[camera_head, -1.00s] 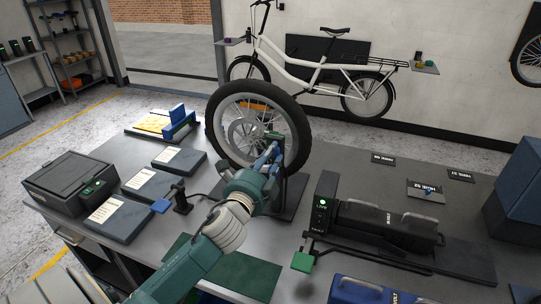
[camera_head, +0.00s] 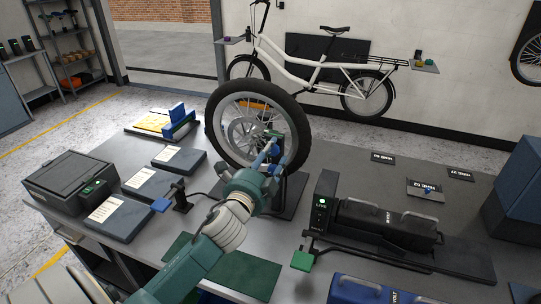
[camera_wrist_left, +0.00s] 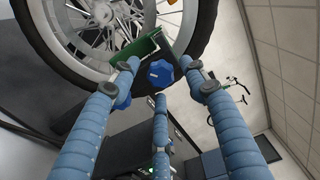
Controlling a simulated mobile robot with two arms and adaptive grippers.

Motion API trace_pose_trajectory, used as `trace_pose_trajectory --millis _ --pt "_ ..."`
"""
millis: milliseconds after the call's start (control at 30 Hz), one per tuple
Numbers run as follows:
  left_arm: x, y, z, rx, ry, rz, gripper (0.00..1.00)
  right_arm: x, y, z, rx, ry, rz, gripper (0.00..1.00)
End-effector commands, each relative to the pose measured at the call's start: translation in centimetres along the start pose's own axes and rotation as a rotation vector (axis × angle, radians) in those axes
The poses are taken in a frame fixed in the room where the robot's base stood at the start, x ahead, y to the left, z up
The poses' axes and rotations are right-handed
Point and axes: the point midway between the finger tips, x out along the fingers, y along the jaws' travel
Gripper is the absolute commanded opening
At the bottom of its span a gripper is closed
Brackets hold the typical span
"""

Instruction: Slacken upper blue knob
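A blue lobed knob (camera_wrist_left: 160,73) sits beside a green bracket (camera_wrist_left: 137,53) in front of the wheel in the left wrist view. A second blue knob (camera_wrist_left: 123,101) shows partly behind one finger; I cannot tell for sure which is the upper. My left gripper (camera_wrist_left: 160,66) has its blue fingers spread around the first knob, with visible gaps. In the head view, my left gripper (camera_head: 271,147) is at the wheel (camera_head: 226,101), near its hub, and its fingers largely hide the knobs. My right gripper is not in view.
A black battery unit (camera_head: 380,226) with a green light stands right of the wheel stand. Dark flat boxes (camera_head: 149,186) and a dark case (camera_head: 70,182) lie left. A blue-tipped black stand (camera_head: 177,198) is near my left arm. A green mat (camera_head: 225,270) lies in front.

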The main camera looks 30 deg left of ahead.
Motion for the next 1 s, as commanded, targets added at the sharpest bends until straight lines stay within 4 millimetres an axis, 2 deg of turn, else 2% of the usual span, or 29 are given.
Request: trace_pose_trajectory --millis 267,367,700,833,1000 --pt "-0.7 0.0 0.0 0.0 0.0 -0.001 0.45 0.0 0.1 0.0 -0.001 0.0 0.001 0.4" --pt "-2.2 0.1 0.0 -0.001 0.0 0.001 0.45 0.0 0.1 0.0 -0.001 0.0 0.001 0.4" --pt "-9.3 0.1 0.0 0.0 -0.001 0.003 0.45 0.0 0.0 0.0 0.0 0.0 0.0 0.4" --pt "-11.0 0.1 0.0 0.0 -0.001 0.002 0.45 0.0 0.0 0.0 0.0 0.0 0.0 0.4" --pt "-11.9 0.0 0.0 -0.001 0.0 0.001 0.45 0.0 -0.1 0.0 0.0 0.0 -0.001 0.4"
